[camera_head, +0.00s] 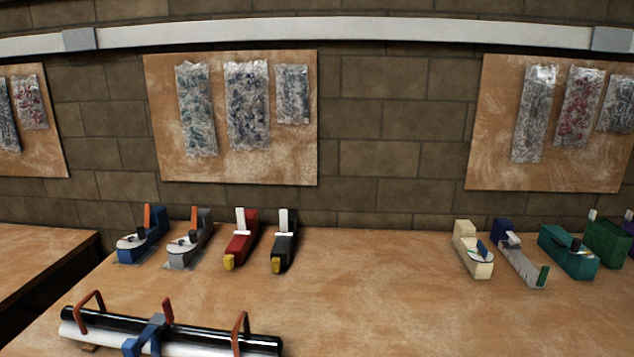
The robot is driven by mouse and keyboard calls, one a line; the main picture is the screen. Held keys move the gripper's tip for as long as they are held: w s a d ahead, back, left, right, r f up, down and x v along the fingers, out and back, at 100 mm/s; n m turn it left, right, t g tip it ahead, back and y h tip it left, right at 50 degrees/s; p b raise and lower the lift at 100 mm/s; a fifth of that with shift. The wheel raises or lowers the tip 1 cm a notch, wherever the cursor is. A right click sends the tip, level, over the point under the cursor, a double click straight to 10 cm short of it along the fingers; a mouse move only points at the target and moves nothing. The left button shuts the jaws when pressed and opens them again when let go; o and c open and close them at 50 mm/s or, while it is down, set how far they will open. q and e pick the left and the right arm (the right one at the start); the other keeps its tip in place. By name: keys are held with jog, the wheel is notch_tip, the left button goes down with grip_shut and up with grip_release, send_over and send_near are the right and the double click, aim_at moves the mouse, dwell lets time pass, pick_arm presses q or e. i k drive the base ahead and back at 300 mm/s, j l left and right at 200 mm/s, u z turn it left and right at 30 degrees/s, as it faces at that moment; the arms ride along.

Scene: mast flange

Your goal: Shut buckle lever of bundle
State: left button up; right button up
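The bundle (205,334) lies near the front left of the wooden table, partly cut off by the bottom edge of the view. It has a glossy black tube along the top and a white tube in front of it. A blue-grey buckle (147,335) wraps around its middle. A reddish-brown lever tip (167,309) sticks up at the buckle, so the lever looks raised. Reddish-brown hoops (90,299) stand at both sides of the buckle. The bundle's lower side is hidden. Neither of my grippers is in view.
Small coloured tool-like devices stand along the table's back, including a red one (241,243) and a cream one (472,250). The table (370,310) is clear at centre and front right. Boards (300,150) with bagged parts hang on the brick wall.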

aim_at(165, 304)
jog(key=j+z, duration=0.15)
jog(key=j, duration=0.5)
jog(key=j+z, duration=0.15)
jog(key=j, duration=0.55)
jog(key=k+j+z, duration=0.2)
jog(key=j, duration=0.45)
jog(key=j+z, duration=0.15)
jog(key=j, duration=0.55)
